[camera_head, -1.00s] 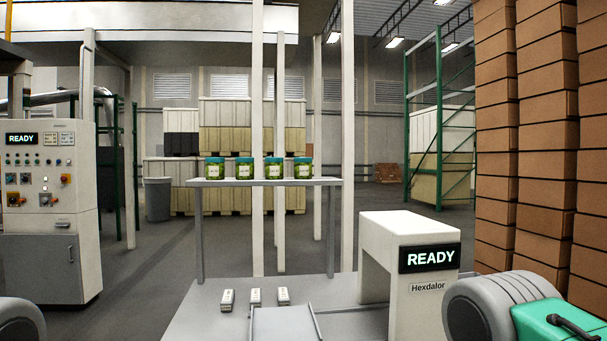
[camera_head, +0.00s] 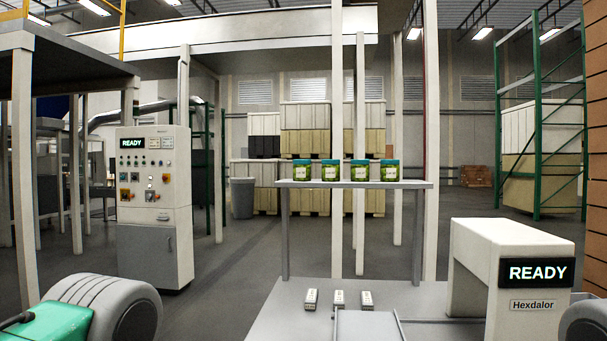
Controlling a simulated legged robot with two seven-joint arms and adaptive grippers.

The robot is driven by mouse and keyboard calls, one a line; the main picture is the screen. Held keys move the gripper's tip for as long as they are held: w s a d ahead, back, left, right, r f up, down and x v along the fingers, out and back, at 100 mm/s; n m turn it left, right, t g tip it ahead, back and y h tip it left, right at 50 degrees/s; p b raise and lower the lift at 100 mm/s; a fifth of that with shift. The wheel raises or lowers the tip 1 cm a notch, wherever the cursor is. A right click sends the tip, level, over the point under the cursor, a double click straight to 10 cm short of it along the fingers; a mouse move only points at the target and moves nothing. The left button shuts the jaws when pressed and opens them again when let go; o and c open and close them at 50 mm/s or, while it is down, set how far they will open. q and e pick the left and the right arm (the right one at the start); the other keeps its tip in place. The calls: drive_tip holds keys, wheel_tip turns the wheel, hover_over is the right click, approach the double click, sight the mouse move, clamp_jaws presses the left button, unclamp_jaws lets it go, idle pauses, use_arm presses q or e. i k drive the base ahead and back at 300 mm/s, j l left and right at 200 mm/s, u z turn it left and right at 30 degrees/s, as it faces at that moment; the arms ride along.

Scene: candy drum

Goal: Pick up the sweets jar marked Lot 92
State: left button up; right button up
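Several green sweets jars with teal lids and pale labels stand in a row on a raised grey shelf (camera_head: 355,184). They are a far-left jar (camera_head: 302,171), a second jar (camera_head: 331,171), a third jar (camera_head: 360,171) and a far-right jar (camera_head: 390,171). The label print is too small to read, so I cannot tell which is Lot 92. Neither gripper shows; only parts of my own body appear at the lower left and lower right corners.
Below the shelf a grey table (camera_head: 275,318) holds three small white boxes, the middle one (camera_head: 339,298) among them, and a flat grey plate (camera_head: 366,326). A white Hexdalor machine (camera_head: 480,262) reading READY stands at right. A control cabinet (camera_head: 152,205) stands left, with open floor between.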

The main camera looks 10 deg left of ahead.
sight(302, 168)
drive_tip(key=u, duration=1.65)
drive_tip(key=i+j+u, duration=0.1)
drive_tip(key=i, duration=0.4)
drive_tip(key=i+j+u, duration=0.15)
drive_tip(key=i, duration=0.4)
drive_tip(key=i+j+u, duration=0.1)
drive_tip(key=i, duration=0.45)
drive_tip(key=i+l+z, duration=0.15)
drive_tip(key=i+z, duration=0.6)
drive_tip(key=i, duration=0.15)
drive_tip(key=i+j+z, duration=0.1)
drive_tip(key=i+z, duration=0.3)
drive_tip(key=i+j+z, duration=0.25)
drive_tip(key=i+z, duration=0.45)
drive_tip(key=i+j+z, duration=0.3)
drive_tip(key=i, duration=0.2)
drive_tip(key=i+j+z, duration=0.1)
drive_tip(key=i+z, duration=0.2)
drive_tip(key=i, duration=0.1)
